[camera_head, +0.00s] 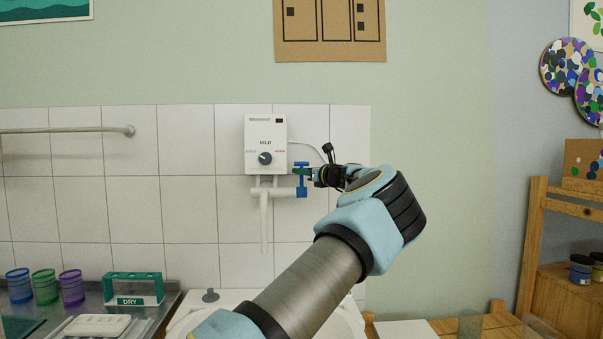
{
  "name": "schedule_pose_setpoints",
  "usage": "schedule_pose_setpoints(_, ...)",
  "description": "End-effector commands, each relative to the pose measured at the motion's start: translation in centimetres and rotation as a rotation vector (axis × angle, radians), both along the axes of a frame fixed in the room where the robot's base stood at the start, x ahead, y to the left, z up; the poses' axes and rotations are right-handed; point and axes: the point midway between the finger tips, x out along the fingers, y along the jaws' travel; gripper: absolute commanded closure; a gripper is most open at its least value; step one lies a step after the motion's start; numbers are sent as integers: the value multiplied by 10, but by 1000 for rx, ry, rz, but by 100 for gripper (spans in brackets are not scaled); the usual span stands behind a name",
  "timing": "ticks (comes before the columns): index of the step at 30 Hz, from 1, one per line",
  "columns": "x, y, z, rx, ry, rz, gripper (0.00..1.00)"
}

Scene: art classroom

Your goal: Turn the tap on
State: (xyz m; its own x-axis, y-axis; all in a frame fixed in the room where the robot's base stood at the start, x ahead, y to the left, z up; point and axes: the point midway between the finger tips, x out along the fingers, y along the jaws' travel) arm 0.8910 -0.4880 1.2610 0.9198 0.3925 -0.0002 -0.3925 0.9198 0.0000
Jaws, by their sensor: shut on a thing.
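The tap is a white wall fitting (264,191) with a thin spout hanging down, below a white water heater box (266,144) on the tiled wall. A blue tap handle (301,180) sits at the right end of the fitting. My gripper (308,173) reaches in from the right and is shut on the blue handle, near its upper part. The finger tips partly overlap the handle, so the exact hold is hard to see. My arm covers part of the white sink (215,300) below. No water shows under the spout.
A metal counter at the left holds blue (19,286), green (45,287) and purple cups (72,288) and a green rack marked DRY (133,289). A metal rail (75,130) runs along the wall at left. A wooden shelf (560,240) stands at right.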

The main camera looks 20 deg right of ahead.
Motion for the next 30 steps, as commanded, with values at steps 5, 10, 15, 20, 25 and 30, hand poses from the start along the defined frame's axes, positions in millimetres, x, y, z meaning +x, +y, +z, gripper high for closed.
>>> schedule_pose_setpoints(5,0,0,0,0,0,-1,100)
schedule_pose_setpoints(10,0,0,0,0,-1,-1,100)
schedule_pose_setpoints(15,-2,0,-5,-5,-28,-1,100)
schedule_pose_setpoints(20,-7,0,-8,-16,-94,-1,100)
schedule_pose_setpoints(25,-12,2,-9,-31,-167,0,100)
schedule_pose_setpoints(30,-17,2,-10,-44,-243,-1,100)
